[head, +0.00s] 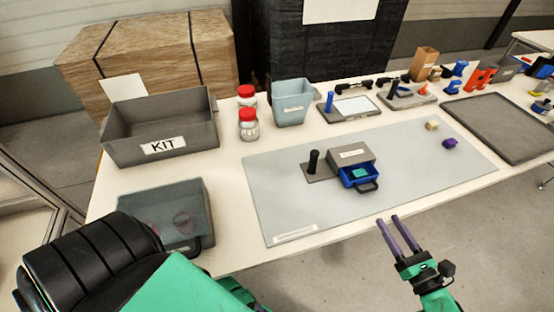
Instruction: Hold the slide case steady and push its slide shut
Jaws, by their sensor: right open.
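The slide case is a grey box (351,155) standing on the light grey mat, with a grey base plate and an upright black post (313,162) at its left. Its blue slide (358,178) sticks out of the front, open, with a dark handle (368,187) and a teal piece (360,173) inside. My right gripper (388,221) is open and empty, off the table's front edge, below and right of the slide and apart from it. My left arm comes in at the lower left; its gripper is not visible.
The mat (285,200) is mostly clear, with a tan block (432,125) and purple piece (450,143) at its far right. A KIT bin (190,133), red-lidded jars (249,126), a pale bin (292,105) and a translucent grey box (190,198) stand left and behind.

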